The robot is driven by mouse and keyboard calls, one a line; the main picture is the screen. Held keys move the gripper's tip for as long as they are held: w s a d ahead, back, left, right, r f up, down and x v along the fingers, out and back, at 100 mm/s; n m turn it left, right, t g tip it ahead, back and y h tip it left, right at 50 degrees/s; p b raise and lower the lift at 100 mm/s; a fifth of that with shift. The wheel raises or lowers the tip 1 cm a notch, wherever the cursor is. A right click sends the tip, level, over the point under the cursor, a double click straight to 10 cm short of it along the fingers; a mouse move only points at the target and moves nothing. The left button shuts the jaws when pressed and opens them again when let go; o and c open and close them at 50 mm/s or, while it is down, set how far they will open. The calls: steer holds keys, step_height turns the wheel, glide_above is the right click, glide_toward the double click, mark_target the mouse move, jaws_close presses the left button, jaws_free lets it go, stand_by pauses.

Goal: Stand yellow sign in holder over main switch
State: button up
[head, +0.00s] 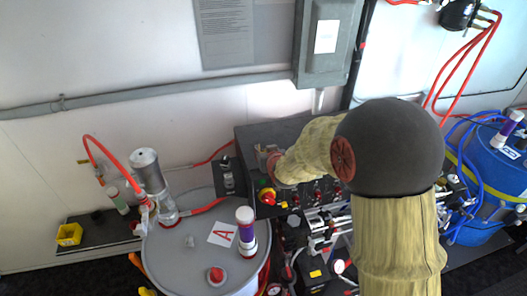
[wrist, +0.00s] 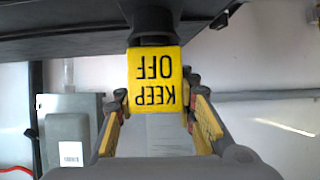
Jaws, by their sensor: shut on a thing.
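In the wrist view the yellow sign (wrist: 155,92) reads "KEEP OFF" in black, upside down in the picture. It sits between the two fingers of my gripper (wrist: 156,108), which is shut on it. A dark round piece (wrist: 155,50) adjoins the sign's upper edge in the picture, below a wide dark body (wrist: 60,28). I cannot tell whether this piece is the holder or part of the sign. I cannot clearly identify the main switch; a dark panel with a small switch (head: 229,177) stands left of my arm.
A black console (head: 250,136) stands under and behind my arm, with a red-and-yellow knob (head: 267,196) at its front. A grey wall box (head: 325,45) hangs above. A grey drum (head: 180,262) stands at left, and a blue drum (head: 497,160) at right.

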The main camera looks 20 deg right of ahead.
steer(key=o, duration=1.3)
steer(key=shift+s+r+p, duration=0.1)
steer(key=shift+r+p, duration=0.25)
steer(key=shift+p, duration=0.1)
steer(key=s+r+g+b, duration=0.1)
steer(key=s+r+g, duration=0.1)
steer(key=s, duration=1.1)
steer(key=s+r+g, duration=0.2)
steer(key=s+r, duration=0.3)
steer(key=s, duration=0.9)
steer(key=s+r+g+b, duration=0.1)
steer(key=s+r+g, duration=0.1)
steer(key=s, duration=1.1)
steer(key=shift+s+r+g+b, duration=0.3)
steer(key=shift+r+g, duration=0.1)
steer(key=shift+r, duration=0.5)
